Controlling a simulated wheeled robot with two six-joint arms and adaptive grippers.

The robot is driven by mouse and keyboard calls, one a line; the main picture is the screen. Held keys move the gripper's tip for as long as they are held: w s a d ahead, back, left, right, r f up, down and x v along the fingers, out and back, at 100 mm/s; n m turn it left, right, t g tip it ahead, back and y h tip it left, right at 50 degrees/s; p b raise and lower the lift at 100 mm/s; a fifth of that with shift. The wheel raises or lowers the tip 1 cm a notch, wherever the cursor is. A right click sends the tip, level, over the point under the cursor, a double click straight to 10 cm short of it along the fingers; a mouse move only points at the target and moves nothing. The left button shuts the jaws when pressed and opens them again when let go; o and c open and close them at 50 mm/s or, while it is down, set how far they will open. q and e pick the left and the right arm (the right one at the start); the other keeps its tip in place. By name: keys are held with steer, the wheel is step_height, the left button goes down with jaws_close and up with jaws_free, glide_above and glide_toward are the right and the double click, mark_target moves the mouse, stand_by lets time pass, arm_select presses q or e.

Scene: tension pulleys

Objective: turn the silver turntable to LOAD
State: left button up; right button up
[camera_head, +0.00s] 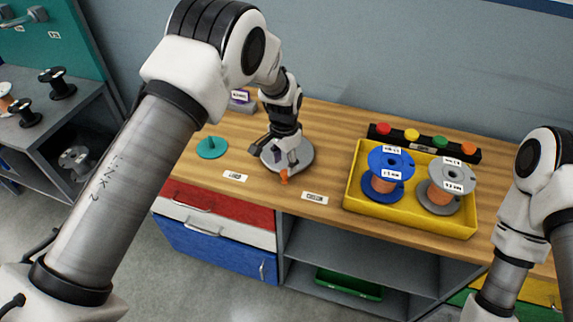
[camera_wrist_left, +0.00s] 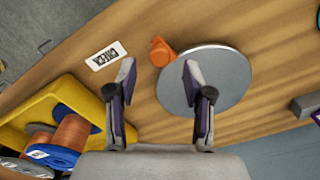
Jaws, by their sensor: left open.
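The silver turntable (camera_head: 305,159) is a flat grey disc on the wooden bench, partly hidden by my left gripper in the head view. It also shows in the left wrist view (camera_wrist_left: 228,78). Its orange handle (camera_head: 284,177) sticks out at the front edge, between two white labels; the handle also shows in the left wrist view (camera_wrist_left: 160,52). My right gripper is out of view.
A teal turntable (camera_head: 211,147) with a handle sits to the left. A yellow tray (camera_head: 408,218) with a blue spool (camera_head: 391,160) and a grey spool (camera_head: 452,175) stands to the right. Behind it is a black bar with coloured buttons (camera_head: 425,141). The bench's front edge is close.

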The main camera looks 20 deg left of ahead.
mark_target(284, 172)
arm_select(q)
step_height(284, 172, down, 3)
steer(key=shift+r, duration=0.1)
steer(key=shift+f, duration=0.25)
jaws_close()
steer(key=shift+a, duration=0.1)
